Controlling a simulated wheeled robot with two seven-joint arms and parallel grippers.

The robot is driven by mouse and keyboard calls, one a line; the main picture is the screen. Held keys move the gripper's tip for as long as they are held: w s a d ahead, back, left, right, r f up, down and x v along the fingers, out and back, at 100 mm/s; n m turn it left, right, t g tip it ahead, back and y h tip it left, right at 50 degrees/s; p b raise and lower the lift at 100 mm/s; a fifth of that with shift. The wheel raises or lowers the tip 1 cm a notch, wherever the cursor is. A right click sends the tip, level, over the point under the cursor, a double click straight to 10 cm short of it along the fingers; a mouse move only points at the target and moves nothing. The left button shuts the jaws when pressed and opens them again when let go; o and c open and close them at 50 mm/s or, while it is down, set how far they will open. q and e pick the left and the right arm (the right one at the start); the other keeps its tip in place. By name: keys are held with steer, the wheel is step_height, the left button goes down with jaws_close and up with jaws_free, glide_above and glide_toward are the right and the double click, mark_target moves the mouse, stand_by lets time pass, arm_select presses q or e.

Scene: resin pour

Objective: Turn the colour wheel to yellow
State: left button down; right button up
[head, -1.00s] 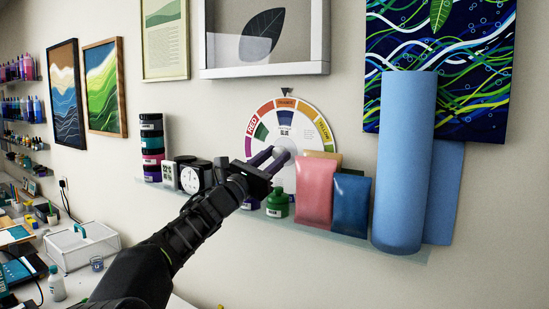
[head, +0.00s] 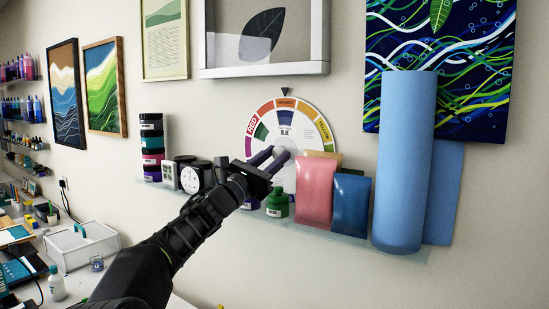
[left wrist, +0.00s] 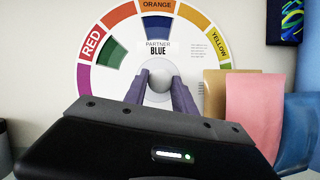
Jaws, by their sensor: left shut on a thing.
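The colour wheel (head: 312,124) hangs upright on the wall above the shelf, with a small dark pointer (head: 285,92) at its top. The orange segment is at the top under the pointer, red is at the left and yellow at the right. In the left wrist view the wheel (left wrist: 118,62) shows "PARTNER BLUE" in its window. My left gripper (head: 277,157) is shut on the wheel's pale round centre knob (left wrist: 158,88), one finger on each side. The lower part of the wheel is hidden by my gripper and the pouches. My right gripper is not in view.
The pouches stand close to the right of my gripper.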

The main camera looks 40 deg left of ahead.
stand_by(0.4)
arm_select(q)
steer(key=shift+f+n+b, duration=0.2)
steer(key=shift+n+b, duration=0.3)
steer(key=shift+b, duration=0.25)
steer(key=n+y+b, duration=0.2)
steer(key=n+b, duration=0.1)
steer(key=n+y+b, duration=0.2)
steer(key=n, duration=0.1)
steer(key=shift+d+f+b, duration=0.1)
steer(key=shift+d+b, duration=0.1)
steer(key=shift+b, duration=0.2)
steer(key=n+y+b, duration=0.1)
steer(key=n, duration=0.1)
steer(key=n+g+y+b, duration=0.1)
steer(key=n, duration=0.2)
steer(key=shift+r+n+y, duration=0.2)
steer(key=shift+n+y, duration=0.1)
steer(key=shift+r+n+g+y+b, duration=0.15)
steer(key=shift+n+g+y+b, duration=0.4)
steer(key=shift+n, duration=1.55)
steer(key=shift+d, duration=0.1)
steer(key=c, duration=1)
jaws_free()
